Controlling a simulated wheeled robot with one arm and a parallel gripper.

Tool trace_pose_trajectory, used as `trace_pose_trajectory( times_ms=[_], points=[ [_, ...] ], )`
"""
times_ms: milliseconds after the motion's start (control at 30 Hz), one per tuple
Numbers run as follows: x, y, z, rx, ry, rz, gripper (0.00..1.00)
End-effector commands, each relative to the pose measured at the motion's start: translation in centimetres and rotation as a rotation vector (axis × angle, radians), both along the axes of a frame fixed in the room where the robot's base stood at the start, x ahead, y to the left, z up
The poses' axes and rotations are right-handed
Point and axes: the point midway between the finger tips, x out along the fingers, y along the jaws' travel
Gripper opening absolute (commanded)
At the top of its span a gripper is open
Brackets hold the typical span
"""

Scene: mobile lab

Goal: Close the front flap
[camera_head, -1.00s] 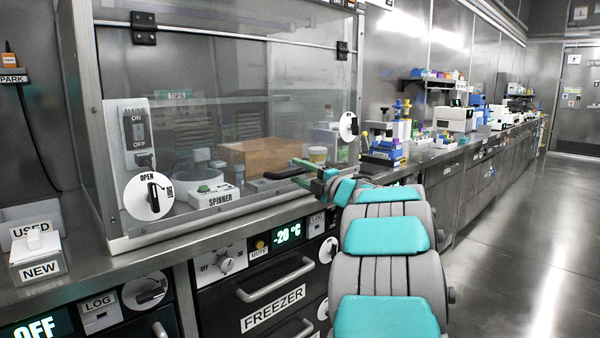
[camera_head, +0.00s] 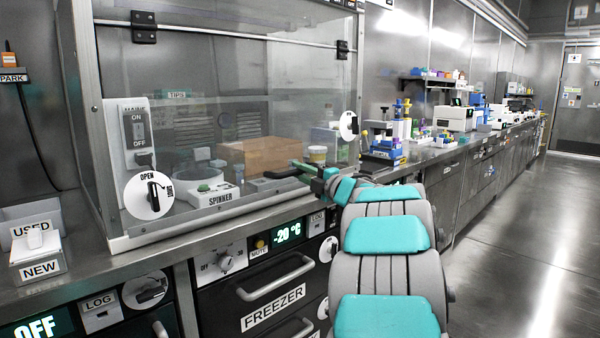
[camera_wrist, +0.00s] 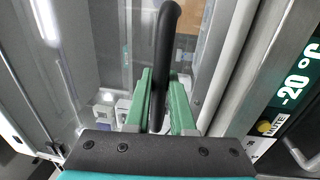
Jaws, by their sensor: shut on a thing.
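The front flap (camera_head: 240,125) is a large clear panel on the front of the glass cabinet, hung from dark hinges (camera_head: 143,27) along its top. It hangs down close to the cabinet front; I cannot tell whether its lower edge touches the frame. A black bar handle (camera_wrist: 167,45) sits low on the flap, and it also shows in the head view (camera_head: 283,174). My gripper (camera_wrist: 160,95) has its green fingers on both sides of the handle and is shut on it. In the head view my gripper (camera_head: 305,171) is at the handle's right end.
Round OPEN knobs sit at the flap's lower left (camera_head: 149,195) and right (camera_head: 349,126). A spinner (camera_head: 213,193) and a cardboard box (camera_head: 255,156) stand inside the cabinet. Freezer drawers (camera_head: 270,300) are below. The floor (camera_head: 520,240) at right is clear.

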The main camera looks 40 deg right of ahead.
Motion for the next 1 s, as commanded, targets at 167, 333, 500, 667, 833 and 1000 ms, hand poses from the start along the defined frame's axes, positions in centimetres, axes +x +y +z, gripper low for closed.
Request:
trace_pose_trajectory(
  times_ms=[167,333,500,667,833,1000],
  points=[
    [0.0,0.0,-0.2,0.001,0.003,0.000,0.00],
    [0.0,0.0,-0.2,0.001,0.003,0.000,0.00],
    [0.0,0.0,-0.2,0.001,0.003,0.000,0.00],
    [0.0,0.0,-0.2,0.001,0.004,0.000,0.00],
    [0.1,0.0,-0.3,0.001,0.004,0.000,0.00],
    [1.8,0.2,-0.6,-0.002,0.005,0.001,0.00]
  ],
)
